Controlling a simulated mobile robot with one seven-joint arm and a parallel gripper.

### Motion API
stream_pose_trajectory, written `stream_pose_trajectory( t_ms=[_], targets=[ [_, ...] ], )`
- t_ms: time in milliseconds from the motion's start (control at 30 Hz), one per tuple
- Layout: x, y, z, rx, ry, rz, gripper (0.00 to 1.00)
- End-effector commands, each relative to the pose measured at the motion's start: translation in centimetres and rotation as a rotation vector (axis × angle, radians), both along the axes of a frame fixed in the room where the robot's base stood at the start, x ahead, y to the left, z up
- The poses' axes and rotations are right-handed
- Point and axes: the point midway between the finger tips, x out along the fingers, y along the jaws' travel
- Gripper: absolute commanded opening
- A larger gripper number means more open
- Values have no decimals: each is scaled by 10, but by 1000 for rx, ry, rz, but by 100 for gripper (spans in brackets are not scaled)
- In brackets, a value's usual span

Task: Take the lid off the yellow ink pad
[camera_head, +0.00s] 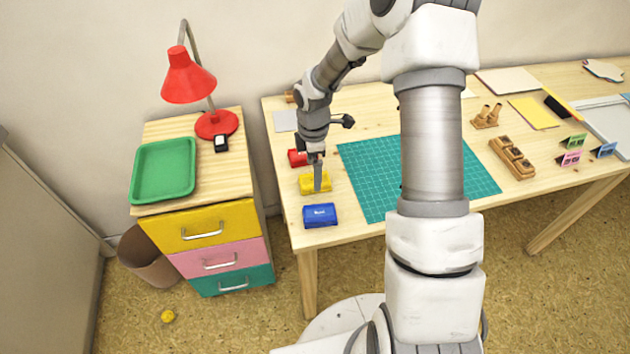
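The yellow ink pad (309,187) lies near the left end of the wooden table, between a red ink pad (296,158) behind it and a blue ink pad (320,215) in front. My gripper (318,188) points down at the yellow pad, and its fingers overlap the pad's middle in this view. I cannot tell whether the fingers touch the lid or are shut on it. The lid's edge is too small to make out, and part of the pad is hidden behind the fingers.
A green cutting mat (365,170) lies right of the pads. A drawer cabinet (200,250) stands left, across a gap, with a green tray (164,170), a red lamp (190,82) and a small black-and-white item (221,143) on top. Wooden stamps (512,158) lie farther right.

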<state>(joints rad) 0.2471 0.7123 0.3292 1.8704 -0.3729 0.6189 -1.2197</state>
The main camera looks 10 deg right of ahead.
Motion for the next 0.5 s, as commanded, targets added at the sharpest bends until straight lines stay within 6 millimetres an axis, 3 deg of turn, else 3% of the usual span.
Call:
stream_pose_trajectory(
  t_ms=[133,367,500],
  targets=[
    [-1,1,-24,0,3,2,100],
    [0,0,-27,0,0,0,100],
    [0,0,-26,0,0,0,78]
  ],
)
